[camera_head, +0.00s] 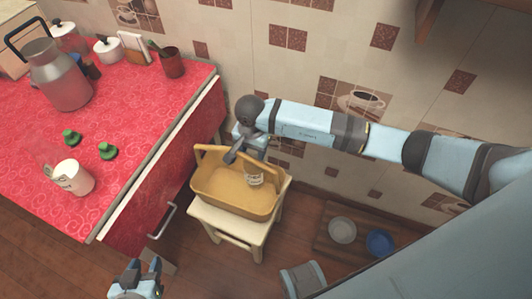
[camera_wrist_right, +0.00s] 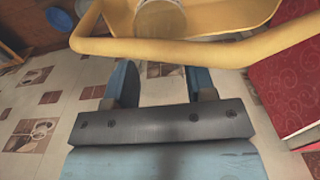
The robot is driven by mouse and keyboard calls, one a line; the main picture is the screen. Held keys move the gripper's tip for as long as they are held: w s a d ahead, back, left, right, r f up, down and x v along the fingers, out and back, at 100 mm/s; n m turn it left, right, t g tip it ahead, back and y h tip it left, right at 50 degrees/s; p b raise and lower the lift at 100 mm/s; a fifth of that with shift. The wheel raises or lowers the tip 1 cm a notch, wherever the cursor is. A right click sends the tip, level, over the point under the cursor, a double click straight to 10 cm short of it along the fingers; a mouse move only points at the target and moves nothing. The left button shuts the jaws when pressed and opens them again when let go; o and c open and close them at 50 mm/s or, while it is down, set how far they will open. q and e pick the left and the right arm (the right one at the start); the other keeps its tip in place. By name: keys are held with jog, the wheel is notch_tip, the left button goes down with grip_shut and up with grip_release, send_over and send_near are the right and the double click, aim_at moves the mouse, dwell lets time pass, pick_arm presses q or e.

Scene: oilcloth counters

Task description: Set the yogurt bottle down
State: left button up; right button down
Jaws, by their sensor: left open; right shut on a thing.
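The yogurt bottle (camera_head: 254,178), clear with a pale label, is inside the yellow basket (camera_head: 235,199), low between its walls. My right gripper (camera_head: 242,153) is at the basket, shut on the bottle. In the right wrist view the bottle (camera_wrist_right: 160,19) lies in line with the two blue fingers; the basket handle (camera_wrist_right: 170,52) crosses in front and hides the fingertips. Whether the bottle touches the basket floor is not clear. My left gripper (camera_head: 143,272) is open and empty at the bottom, beside the counter.
The basket stands on a cream stool (camera_head: 229,226). Two bowls (camera_head: 342,230) lie on the floor at right.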

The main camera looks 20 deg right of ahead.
jog(key=s+d, duration=0.2)
jog(key=s, duration=0.1)
jog(key=shift+d+f, duration=0.25)
jog(key=shift+d, duration=0.15)
jog(key=shift+c, duration=2.3)
grip_release()
